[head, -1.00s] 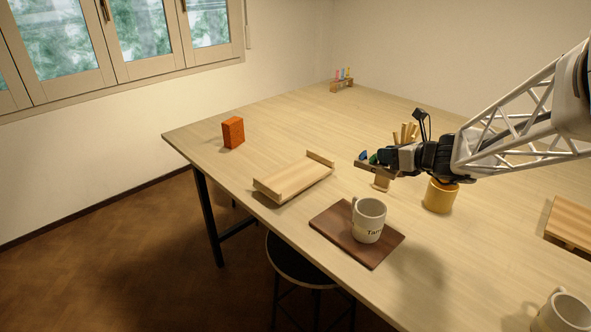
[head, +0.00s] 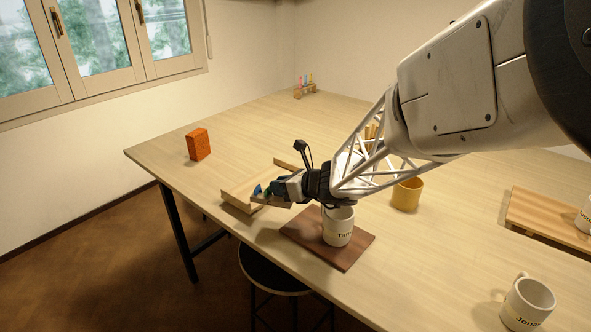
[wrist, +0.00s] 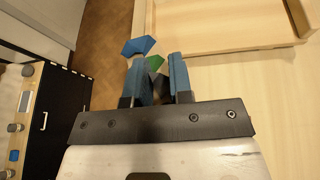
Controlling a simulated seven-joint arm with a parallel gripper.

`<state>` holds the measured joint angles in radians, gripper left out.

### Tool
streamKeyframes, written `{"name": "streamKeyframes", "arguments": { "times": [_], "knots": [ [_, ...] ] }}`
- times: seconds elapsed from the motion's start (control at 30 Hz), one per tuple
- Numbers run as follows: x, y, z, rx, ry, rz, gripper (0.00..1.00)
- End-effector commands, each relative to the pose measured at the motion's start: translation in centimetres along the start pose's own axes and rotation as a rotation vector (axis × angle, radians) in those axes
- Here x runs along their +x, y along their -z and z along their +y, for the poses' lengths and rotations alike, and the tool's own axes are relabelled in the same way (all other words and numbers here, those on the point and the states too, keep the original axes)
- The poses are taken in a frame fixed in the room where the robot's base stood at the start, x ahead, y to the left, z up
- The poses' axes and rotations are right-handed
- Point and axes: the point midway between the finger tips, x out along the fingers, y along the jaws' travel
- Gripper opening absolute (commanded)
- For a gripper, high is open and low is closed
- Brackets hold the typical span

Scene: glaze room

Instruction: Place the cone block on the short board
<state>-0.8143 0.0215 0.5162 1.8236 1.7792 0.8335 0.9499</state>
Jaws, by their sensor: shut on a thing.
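The cone block (head: 256,198) is a small wooden piece with blue and green cones. My gripper (head: 267,190) is shut on it and holds it tilted. In the wrist view its blue cone (wrist: 138,46) and green cone (wrist: 154,62) show at my fingertips (wrist: 163,66); its wooden part is mostly hidden there. The short board (head: 236,190), pale wood with raised ends, lies near the table's left edge. My gripper covers part of it in the head view. In the wrist view the board (wrist: 225,25) is up and right of my fingertips. I see no contact between block and board.
A white mug (head: 338,230) stands on a dark brown board (head: 300,228) beneath my arm. An orange brick (head: 198,144) stands behind the short board. A yellow cup (head: 407,196) and a slatted board (head: 540,214) are at right. Another mug (head: 527,303) stands front right.

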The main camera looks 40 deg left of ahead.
Motion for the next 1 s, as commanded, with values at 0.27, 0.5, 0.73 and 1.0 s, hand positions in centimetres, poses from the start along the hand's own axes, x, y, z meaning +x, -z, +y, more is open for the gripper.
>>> {"name": "streamKeyframes", "arguments": {
  "times": [0.27, 0.5, 0.73, 1.0],
  "knots": [
    [0.0, 0.0, 0.0, -0.001, 0.0, 0.0, 0.0],
    [0.5, -0.1, -0.3, 0.0, -0.001, 0.001, 0.0],
    [2.1, -0.6, -1.8, -0.001, -0.001, 0.001, 0.0],
    [4.6, -1.6, -4.2, -0.001, -0.001, 0.0, 0.0]
  ]
}}
